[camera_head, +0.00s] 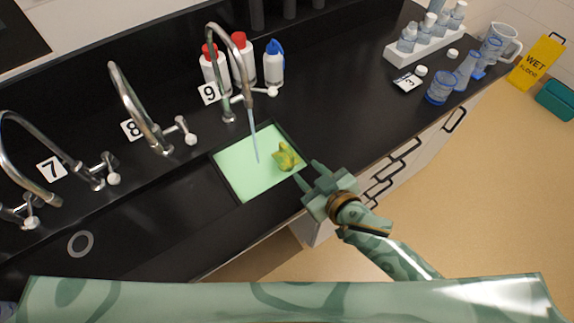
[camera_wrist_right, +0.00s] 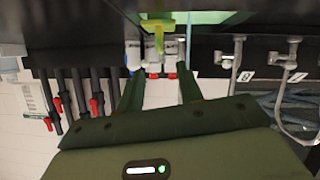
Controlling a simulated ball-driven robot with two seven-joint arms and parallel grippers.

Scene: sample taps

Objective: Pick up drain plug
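A small yellow-green object (camera_head: 287,157) shows in the sink with pale green liquid (camera_head: 243,178) under tap 9. It may be the drain plug; its exact shape is unclear in the head view. In the right wrist view a yellow T-shaped piece (camera_wrist_right: 158,28) shows beyond the fingertips, near the green surface. My right gripper (camera_head: 308,174) is open and empty at the sink's right edge, apart from the yellow object. Its two spread fingers also show in the wrist view (camera_wrist_right: 160,88). My left gripper is not in view.
Tap 9 (camera_head: 243,62) arches over the sink, with a bluish stream (camera_head: 254,138) below its spout. Bottles (camera_head: 273,68) stand behind it. Taps 8 (camera_head: 130,100) and 7 (camera_head: 85,170) are left. Glassware (camera_head: 440,88) stands far right. The counter (camera_head: 345,90) between is clear.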

